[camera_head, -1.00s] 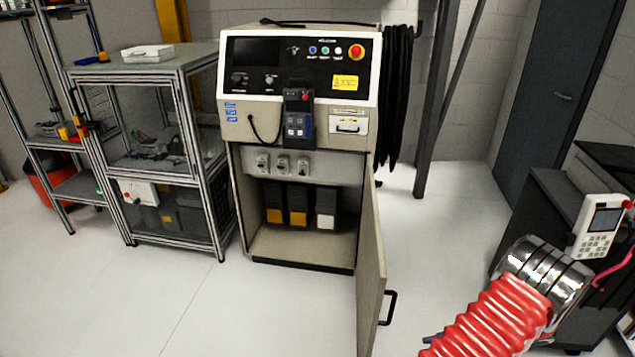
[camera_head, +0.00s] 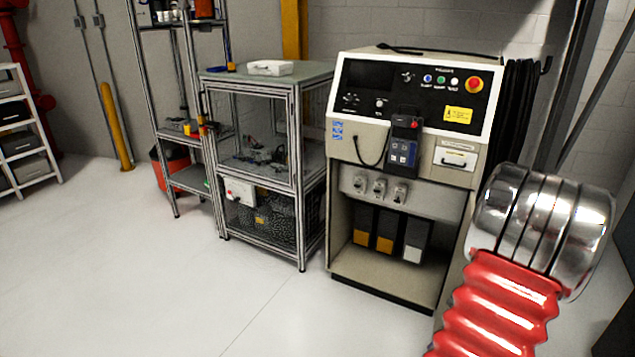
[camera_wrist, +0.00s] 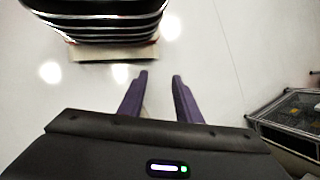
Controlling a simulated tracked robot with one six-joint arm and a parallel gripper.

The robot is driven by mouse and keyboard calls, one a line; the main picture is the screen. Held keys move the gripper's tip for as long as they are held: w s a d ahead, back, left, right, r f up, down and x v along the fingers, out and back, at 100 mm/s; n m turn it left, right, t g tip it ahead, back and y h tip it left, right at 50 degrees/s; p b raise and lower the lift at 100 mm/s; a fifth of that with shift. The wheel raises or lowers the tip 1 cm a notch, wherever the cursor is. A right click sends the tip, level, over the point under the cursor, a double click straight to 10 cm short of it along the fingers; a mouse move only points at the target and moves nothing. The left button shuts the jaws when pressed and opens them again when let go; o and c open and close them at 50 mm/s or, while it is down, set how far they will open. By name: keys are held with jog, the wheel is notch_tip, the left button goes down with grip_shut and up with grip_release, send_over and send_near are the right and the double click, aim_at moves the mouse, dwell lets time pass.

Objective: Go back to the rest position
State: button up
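My gripper (camera_wrist: 159,78) shows in the wrist view with its two purple fingers apart. It is open, and nothing is between the fingers. Pale floor lies beyond the fingertips. In the head view my arm's red bellows and silver rings rise at the lower right, and the gripper itself is out of that view.
A metal-framed glass case (camera_head: 297,100) stands left of the cabinet. An open shelf rack (camera_head: 163,120) and an orange bin (camera_head: 160,168) are farther left. A white shelf (camera_head: 38,140) is at the left edge. The floor (camera_head: 130,270) in front is clear.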

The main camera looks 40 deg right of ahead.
jog(key=w+a+r+n+g+h, duration=0.1)
jog(key=w+a+r+n+h, duration=0.1)
jog(key=w+a+r+n, duration=0.45)
jog(key=w+a+r+n+g+h, duration=0.1)
jog(key=w+a+r+n+h, duration=0.15)
jog(key=w+a+r, duration=0.55)
jog(key=w+a+r+n+t, duration=0.1)
jog(key=a+r+n, duration=0.3)
jog(key=a, duration=0.9)
jog(key=w+a+r+n+t, duration=0.1)
jog(key=a+r+n+t, duration=0.2)
jog(key=a, duration=1)
jog(key=r+n, duration=0.1)
jog(key=n, duration=0.2)
jog(key=shift+w+n+t, duration=0.15)
jog(key=shift+n+t, duration=0.25)
jog(key=shift+a, duration=0.1)
